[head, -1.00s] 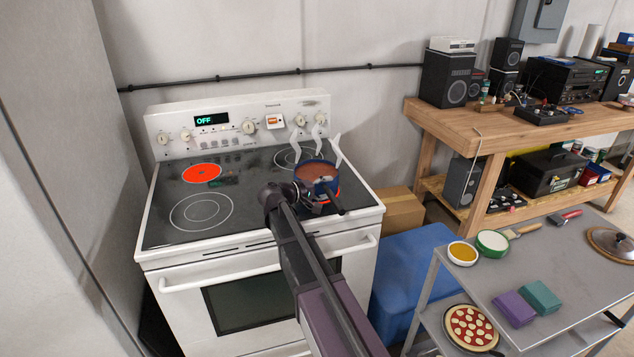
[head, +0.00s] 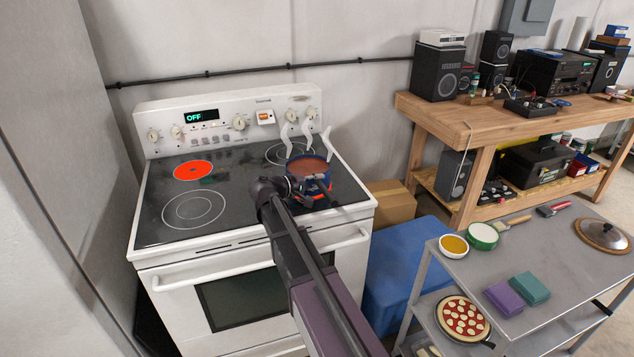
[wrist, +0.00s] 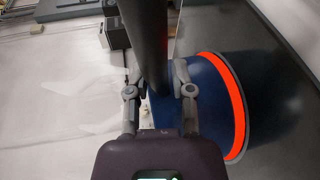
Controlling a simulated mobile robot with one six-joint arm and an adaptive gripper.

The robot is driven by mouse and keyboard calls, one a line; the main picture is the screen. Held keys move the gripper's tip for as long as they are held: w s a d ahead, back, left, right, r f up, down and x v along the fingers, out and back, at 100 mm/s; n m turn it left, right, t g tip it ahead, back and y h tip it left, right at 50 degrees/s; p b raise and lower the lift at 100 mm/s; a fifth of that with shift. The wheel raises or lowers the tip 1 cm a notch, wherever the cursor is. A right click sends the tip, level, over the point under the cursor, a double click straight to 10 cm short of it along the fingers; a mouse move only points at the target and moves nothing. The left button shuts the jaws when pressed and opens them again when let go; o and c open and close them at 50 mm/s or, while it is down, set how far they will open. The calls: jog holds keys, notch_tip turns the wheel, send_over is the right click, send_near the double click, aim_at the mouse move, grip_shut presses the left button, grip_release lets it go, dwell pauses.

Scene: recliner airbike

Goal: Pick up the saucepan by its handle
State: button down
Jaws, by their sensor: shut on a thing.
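The saucepan (head: 308,168) is dark blue with reddish-brown contents, and pale steam rises from it. It is at the right front of the stove top, over a glowing red burner (head: 319,188). I cannot tell whether its base touches the stove. My gripper (head: 300,187) is beside the pan, partly hidden by my arm. In the wrist view my gripper (wrist: 159,90) is shut on the dark handle (wrist: 148,40), with one finger on each side. The blue pan wall (wrist: 206,95) is just beyond, with the orange-red glow curving around its base.
The white stove (head: 250,265) has another glowing red burner (head: 193,170) at the back left. A grey cart (head: 560,255) at the right holds bowls, sponges and a lid (head: 603,234). A blue bin (head: 400,270) stands between.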

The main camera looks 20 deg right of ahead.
jog(key=shift+r+p, duration=1.2)
jog(key=shift+r, duration=0.25)
jog(key=shift+s, duration=0.35)
jog(key=s+a+r+p, duration=0.1)
jog(key=s+a, duration=0.2)
jog(key=s, duration=1.2)
jog(key=shift+r, duration=0.2)
